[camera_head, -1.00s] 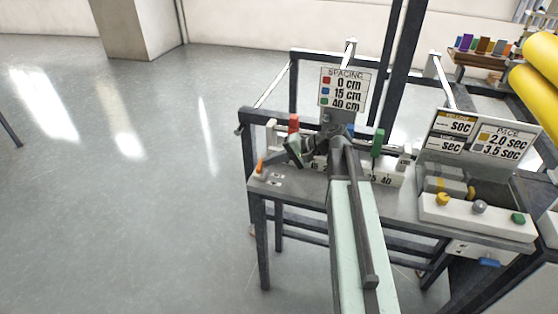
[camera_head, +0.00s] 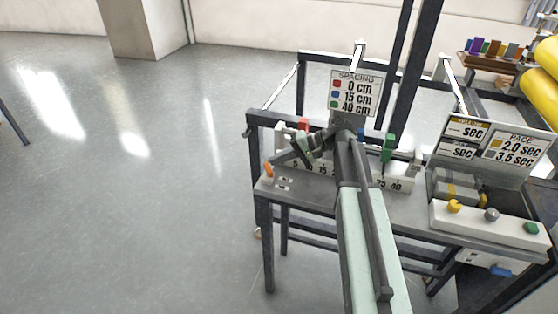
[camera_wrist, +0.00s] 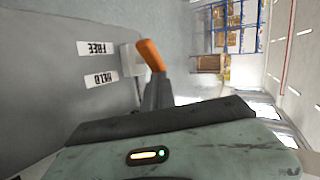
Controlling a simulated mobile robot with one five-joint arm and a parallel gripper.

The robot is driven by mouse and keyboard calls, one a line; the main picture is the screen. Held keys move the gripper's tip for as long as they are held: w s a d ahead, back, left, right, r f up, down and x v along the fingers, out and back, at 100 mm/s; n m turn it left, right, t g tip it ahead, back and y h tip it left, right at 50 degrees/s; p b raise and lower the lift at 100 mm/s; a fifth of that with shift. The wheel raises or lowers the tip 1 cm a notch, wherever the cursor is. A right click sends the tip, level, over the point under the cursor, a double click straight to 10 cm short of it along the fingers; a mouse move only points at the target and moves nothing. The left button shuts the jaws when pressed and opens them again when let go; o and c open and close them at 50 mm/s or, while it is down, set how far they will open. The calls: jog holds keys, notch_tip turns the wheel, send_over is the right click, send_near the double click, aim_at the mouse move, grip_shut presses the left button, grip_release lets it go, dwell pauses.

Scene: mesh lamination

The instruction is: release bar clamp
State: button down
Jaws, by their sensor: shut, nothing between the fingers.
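The bar clamp's lever has an orange handle (camera_head: 268,170) at the left end of the table, beside two small white labels. In the wrist view the orange handle (camera_wrist: 150,54) leans beside the labels FREE (camera_wrist: 97,47) and HELD (camera_wrist: 97,81). It stands on the side of FREE. My gripper (camera_head: 277,160) is shut and empty, pointing left with its tips close to the handle. In the wrist view my gripper (camera_wrist: 158,92) appears right at the handle's lower end. I cannot tell whether they touch. The handle's base is partly hidden.
A numbered scale with red (camera_head: 303,124), blue (camera_head: 361,133) and green (camera_head: 388,147) markers runs behind my arm. A SPACING sign (camera_head: 354,93) stands at the back. A white button panel (camera_head: 490,224) is at the right. The floor left of the table is clear.

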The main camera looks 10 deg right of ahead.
jog(key=shift+w+a, duration=0.75)
jog(key=shift+a, duration=0.45)
jog(key=shift+d, duration=0.15)
dwell(0.8)
jog(key=p+v, duration=0.4)
jog(key=v, duration=0.3)
jog(key=shift+d+r, duration=0.15)
jog(key=shift+d, duration=0.2)
